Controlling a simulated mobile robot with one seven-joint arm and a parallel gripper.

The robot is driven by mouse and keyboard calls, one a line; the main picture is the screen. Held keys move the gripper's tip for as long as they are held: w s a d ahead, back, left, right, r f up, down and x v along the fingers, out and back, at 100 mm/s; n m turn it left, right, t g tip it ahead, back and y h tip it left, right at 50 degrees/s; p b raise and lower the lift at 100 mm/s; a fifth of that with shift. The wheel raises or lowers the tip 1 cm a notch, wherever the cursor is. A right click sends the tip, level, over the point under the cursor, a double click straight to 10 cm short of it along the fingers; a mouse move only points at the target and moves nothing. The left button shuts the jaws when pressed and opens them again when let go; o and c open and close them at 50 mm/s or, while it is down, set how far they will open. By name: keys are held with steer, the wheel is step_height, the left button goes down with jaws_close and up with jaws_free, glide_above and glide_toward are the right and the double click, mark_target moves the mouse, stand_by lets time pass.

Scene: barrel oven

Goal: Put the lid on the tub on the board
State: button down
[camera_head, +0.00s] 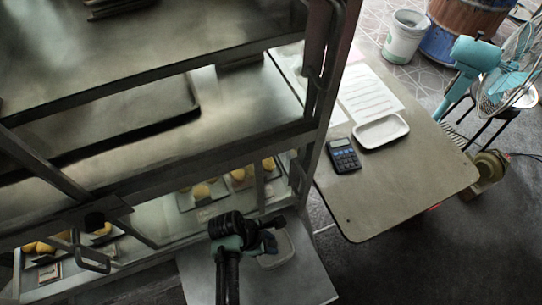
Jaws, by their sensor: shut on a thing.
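My gripper (269,241) is low in the middle of the view, over a pale, rounded rectangular tub (284,256). The tub is on the light grey board (305,288) below the glass case. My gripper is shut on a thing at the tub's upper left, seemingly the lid. My gripper and wrist hide part of the tub. I cannot make out the lid's outline or whether it touches the tub's rim.
The glass case (318,150) with yellow buns stands close behind and left of my arm. A table (400,190) at right holds a calculator (343,156), a white tray (381,131) and a paper sheet (370,95). A teal fan (475,55) stands beyond.

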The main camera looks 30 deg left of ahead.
steer(key=shift+s+f+b, duration=0.15)
steer(key=shift+f+b, duration=0.4)
step_height(320, 180, down, 4)
steer(key=b, duration=0.4)
steer(key=shift+r, duration=0.2)
steer(key=shift+f+b, duration=0.4)
steer(key=shift+f, duration=0.35)
steer(key=shift+r+p, duration=0.1)
steer(key=shift+p, duration=0.4)
steer(key=shift+f, duration=0.25)
stand_by(1.3)
jaws_free()
stand_by(0.5)
